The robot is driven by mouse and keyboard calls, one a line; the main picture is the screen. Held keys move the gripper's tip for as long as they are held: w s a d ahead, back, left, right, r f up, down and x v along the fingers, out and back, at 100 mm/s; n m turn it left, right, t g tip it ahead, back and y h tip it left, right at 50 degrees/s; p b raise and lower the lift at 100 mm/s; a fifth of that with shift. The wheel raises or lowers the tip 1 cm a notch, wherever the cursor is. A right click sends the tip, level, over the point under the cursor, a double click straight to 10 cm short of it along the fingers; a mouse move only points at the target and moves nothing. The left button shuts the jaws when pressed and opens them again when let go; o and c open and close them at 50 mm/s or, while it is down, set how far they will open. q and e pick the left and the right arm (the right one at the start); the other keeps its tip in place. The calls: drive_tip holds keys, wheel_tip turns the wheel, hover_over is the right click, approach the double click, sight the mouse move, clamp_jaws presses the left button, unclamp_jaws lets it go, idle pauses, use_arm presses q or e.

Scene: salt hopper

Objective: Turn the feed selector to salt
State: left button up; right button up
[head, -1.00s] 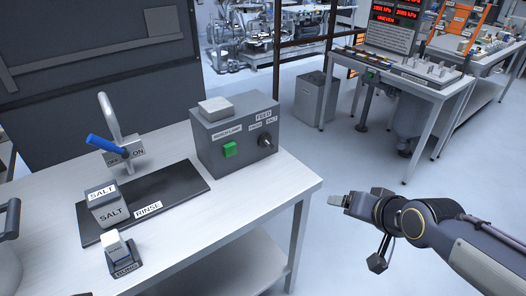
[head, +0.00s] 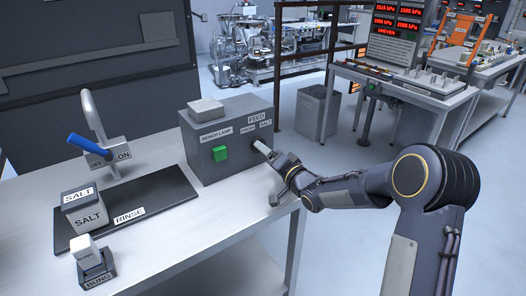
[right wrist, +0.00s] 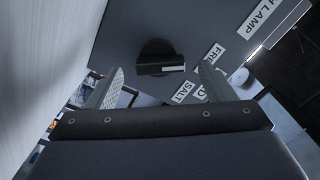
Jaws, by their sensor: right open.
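The grey control box (head: 205,147) stands on the bench, with FEED, FRESH and SALT labels on its front. In the right wrist view, its feed selector is a black knob (right wrist: 158,58) with a white mark toward the picture's right. I cannot tell for sure which label the mark points to. My left gripper is out of view.
A green BENCH LAMP button (head: 220,153) is left of the selector. A blue-handled tap (head: 88,144), a SALT container (head: 88,219) and a BUNG holder (head: 95,275) stand farther left. The bench's right edge lies beneath my right arm.

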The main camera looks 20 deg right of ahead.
drive_tip(key=shift+x, duration=1.4)
drive_tip(key=c, duration=1)
